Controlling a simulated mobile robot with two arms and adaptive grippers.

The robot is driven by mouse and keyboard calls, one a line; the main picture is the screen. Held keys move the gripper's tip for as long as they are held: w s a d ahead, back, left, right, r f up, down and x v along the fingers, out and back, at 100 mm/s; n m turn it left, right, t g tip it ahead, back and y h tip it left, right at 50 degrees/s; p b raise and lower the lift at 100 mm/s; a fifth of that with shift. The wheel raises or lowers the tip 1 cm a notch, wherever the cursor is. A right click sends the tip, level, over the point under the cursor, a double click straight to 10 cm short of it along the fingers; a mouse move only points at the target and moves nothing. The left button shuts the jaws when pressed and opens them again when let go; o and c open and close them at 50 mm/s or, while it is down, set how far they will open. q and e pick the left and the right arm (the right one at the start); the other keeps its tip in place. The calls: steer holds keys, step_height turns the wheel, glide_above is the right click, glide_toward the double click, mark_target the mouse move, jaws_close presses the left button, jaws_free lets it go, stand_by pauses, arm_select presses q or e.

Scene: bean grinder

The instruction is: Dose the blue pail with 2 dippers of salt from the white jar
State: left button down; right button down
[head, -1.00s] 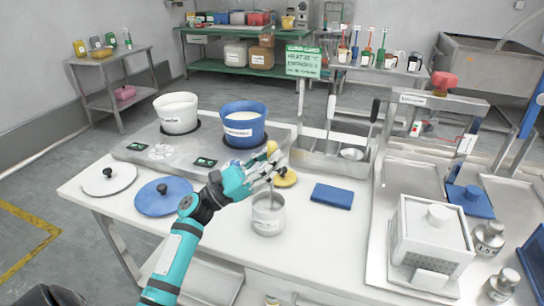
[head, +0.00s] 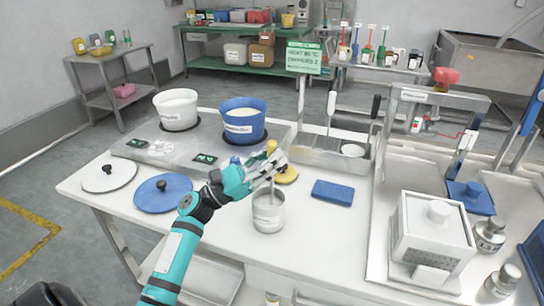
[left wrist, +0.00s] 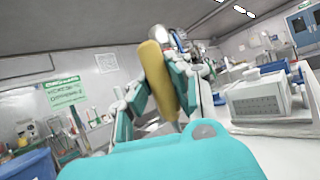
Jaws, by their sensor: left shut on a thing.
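My left gripper (head: 272,171) is shut on the yellow handle of a dipper (head: 271,147); the handle also shows between the fingers in the left wrist view (left wrist: 157,80). The jar's contents are hard to make out. The blue pail (head: 242,125) stands upright and open on a dark round pad behind and left of the gripper, with pale contents inside. My right gripper is not in view.
A white pail (head: 177,110) stands left of the blue pail. A blue sponge-like block (head: 332,191) and a metal utensil tray (head: 325,157) are to the right.

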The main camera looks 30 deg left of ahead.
arm_select(q)
steer(key=shift+r+p, duration=4.7)
steer(key=shift+r, duration=1.15)
steer(key=shift+w, duration=0.1)
